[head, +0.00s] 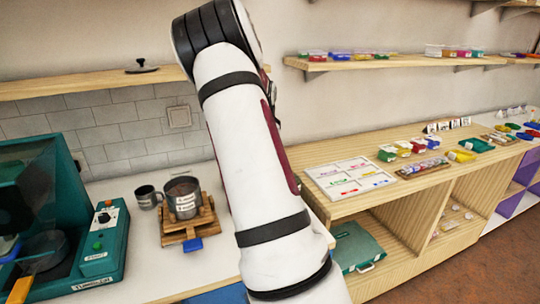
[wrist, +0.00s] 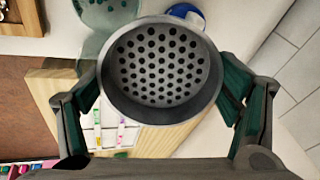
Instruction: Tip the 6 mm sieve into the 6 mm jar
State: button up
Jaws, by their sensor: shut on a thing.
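A round grey metal sieve (wrist: 160,62) with a raised rim and a floor full of holes is held between the two fingers of my gripper (wrist: 162,90) in the wrist view. No beads show on its floor, and no size label can be read. A pale green see-through vessel (wrist: 92,42) with dark spots shows partly behind the sieve at the upper left; I cannot tell if it is the 6 mm jar. In the head view my arm covers the middle, and neither my gripper nor the sieve shows.
On the counter at left stand a teal machine (head: 98,245), a small grey mug (head: 148,198) and a labelled grey pot (head: 183,196) on a wooden stand (head: 203,225). A white card sheet (head: 350,165) and bead trays lie on the right-hand shelf unit. A blue-and-white round thing (wrist: 186,12) is behind the sieve.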

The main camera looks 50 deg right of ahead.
jog(key=shift+r+y, duration=0.25)
jog(key=shift+y, duration=0.05)
jog(key=shift+d+r+g+y, duration=0.15)
jog(key=shift+r+g+y, duration=0.35)
jog(key=shift+r+y, duration=0.15)
jog(key=shift+r+g+y, duration=0.3)
jog(key=shift+r+y, duration=0.35)
jog(key=shift+a+r, duration=0.2)
